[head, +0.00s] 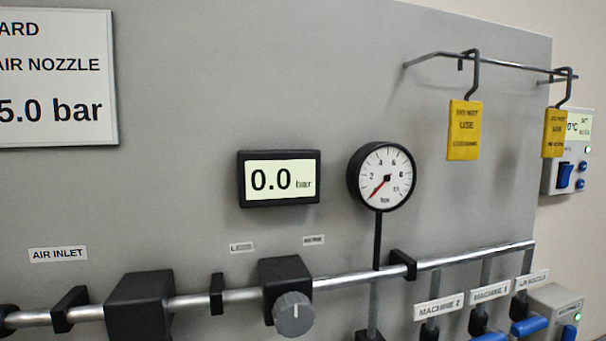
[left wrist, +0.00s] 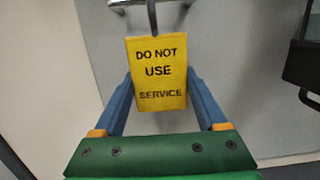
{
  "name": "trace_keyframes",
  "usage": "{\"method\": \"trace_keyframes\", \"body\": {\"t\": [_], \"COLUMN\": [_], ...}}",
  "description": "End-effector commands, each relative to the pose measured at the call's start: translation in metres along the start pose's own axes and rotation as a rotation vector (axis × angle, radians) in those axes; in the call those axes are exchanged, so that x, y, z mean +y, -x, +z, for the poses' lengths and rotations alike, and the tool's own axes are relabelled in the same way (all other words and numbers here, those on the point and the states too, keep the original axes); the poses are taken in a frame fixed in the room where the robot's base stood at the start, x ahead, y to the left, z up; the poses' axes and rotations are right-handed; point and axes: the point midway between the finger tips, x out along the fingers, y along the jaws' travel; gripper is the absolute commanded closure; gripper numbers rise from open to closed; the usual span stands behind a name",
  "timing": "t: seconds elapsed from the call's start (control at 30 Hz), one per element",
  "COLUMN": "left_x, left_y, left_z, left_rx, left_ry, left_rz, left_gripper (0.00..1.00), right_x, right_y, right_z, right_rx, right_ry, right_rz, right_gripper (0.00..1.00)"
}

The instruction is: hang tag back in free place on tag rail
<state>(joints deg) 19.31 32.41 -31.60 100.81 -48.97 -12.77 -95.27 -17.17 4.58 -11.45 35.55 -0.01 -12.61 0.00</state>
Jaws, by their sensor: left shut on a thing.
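In the left wrist view, my left gripper (left wrist: 158,92) is shut on a yellow tag (left wrist: 157,72) reading "DO NOT USE SERVICE". The tag is between its two blue fingers, with a dark hook (left wrist: 152,14) rising from its top edge out of the picture. In the head view, the tag rail (head: 510,65) is a thin metal bar at the upper right. Two other yellow tags, the nearer tag (head: 464,131) and the farther tag (head: 554,134), hang on it by dark hooks. A bare stretch of rail lies between them. Neither gripper shows in the head view.
The grey panel carries a digital display (head: 280,180) reading 0.0 bar, a round gauge (head: 382,177) and a pipe (head: 345,281) with black fittings. Blue-handled valves sit at the lower right. A white control box (head: 553,180) is behind the farther tag.

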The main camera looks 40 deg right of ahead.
Motion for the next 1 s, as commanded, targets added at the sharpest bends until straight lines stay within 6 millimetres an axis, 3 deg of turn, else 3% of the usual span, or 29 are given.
{"method": "trace_keyframes", "body": {"t": [0.27,1.0], "left_x": [0.000,0.000], "left_y": [0.001,0.073], "left_z": [0.000,0.009], "left_rx": [0.000,0.002], "left_ry": [0.000,-0.001], "left_rz": [0.000,-0.001], "left_gripper": [0.61,0.61], "right_x": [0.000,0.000], "right_y": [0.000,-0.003], "right_z": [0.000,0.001], "right_rx": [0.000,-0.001], "right_ry": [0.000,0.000], "right_rz": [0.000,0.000], "right_gripper": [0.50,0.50]}}
